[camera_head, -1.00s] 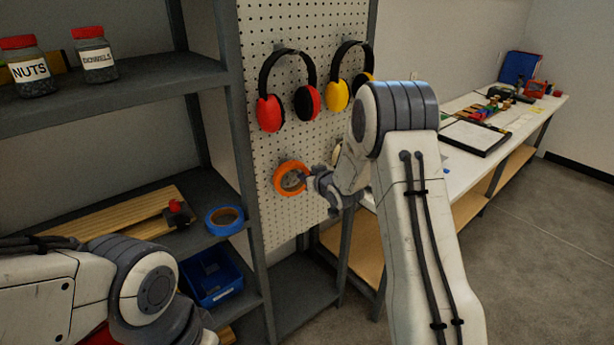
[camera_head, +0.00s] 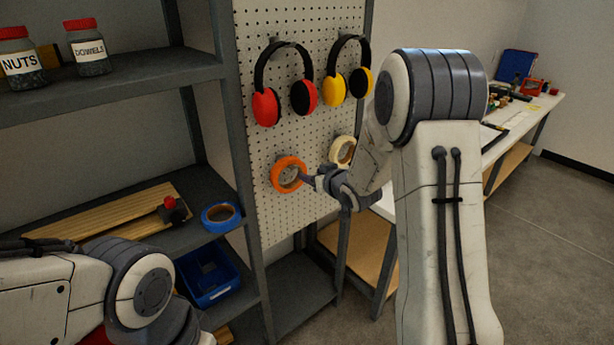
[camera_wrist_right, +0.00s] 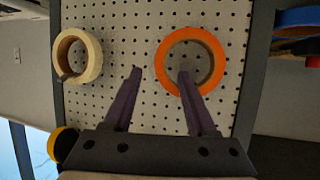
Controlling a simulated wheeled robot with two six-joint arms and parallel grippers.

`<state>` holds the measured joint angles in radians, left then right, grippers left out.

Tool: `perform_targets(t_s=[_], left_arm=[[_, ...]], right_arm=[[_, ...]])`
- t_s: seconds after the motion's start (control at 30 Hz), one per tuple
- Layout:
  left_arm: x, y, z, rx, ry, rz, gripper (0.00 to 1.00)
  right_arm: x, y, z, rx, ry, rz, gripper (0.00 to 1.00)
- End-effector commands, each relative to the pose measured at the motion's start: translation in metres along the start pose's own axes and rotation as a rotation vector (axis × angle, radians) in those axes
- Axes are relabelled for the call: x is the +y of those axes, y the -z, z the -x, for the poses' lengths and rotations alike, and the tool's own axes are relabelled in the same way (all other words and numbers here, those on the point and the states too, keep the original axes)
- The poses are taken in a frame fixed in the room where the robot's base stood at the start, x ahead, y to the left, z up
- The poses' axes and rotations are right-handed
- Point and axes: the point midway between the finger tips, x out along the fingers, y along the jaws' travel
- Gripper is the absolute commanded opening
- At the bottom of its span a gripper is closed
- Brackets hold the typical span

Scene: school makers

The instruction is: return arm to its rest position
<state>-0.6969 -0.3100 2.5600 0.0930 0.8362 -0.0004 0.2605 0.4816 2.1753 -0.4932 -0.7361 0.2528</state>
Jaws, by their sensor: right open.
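My right gripper (camera_head: 309,180) is in front of the pegboard, just right of an orange tape roll (camera_head: 289,174) that hangs there. In the right wrist view its two fingers (camera_wrist_right: 159,76) are apart with nothing between them. One fingertip overlaps the hole of the orange roll (camera_wrist_right: 191,62) in that view; I cannot tell whether they touch. My right arm reaches in from the lower right of the head view. My left arm lies at the lower left, and its gripper is out of the picture.
A cream tape roll (camera_head: 342,151) and two pairs of ear muffs, red (camera_head: 265,106) and yellow (camera_head: 334,86), hang on the pegboard (camera_head: 295,220). Left is a grey shelf (camera_head: 120,91) with jars, planks, blue tape (camera_head: 221,216) and a blue bin (camera_head: 208,276). Open floor (camera_head: 550,250) lies right.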

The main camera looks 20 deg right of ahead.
Motion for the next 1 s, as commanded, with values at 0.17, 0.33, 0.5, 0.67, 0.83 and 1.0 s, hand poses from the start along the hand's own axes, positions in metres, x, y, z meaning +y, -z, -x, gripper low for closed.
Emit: perform_targets(t_s=[0.17,0.33,0.5,0.67,0.83,1.0], left_arm=[[0.0,0.0,-0.006,0.0,0.0,0.0,0.5],[-0.001,0.0,-0.007,0.0,0.0,0.0,0.5],[-0.001,0.0,-0.007,0.0,0.0,0.0,0.5],[-0.001,0.0,-0.006,0.0,0.0,0.0,0.5],[-0.001,0.0,-0.007,0.0,0.0,0.0,0.5],[-0.001,0.0,-0.007,0.0,0.0,0.0,0.5]], right_arm=[[0.001,-0.001,0.027,0.001,-0.001,0.001,0.57],[0.0,0.0,0.037,0.0,0.0,0.0,0.57],[-0.015,-0.001,0.039,-0.033,0.007,0.015,0.57],[-0.078,-0.016,0.06,-0.206,0.031,0.074,0.57],[-0.164,-0.059,0.129,-0.498,0.108,0.17,0.57],[-0.221,-0.109,0.228,-0.792,0.224,0.283,0.57]])
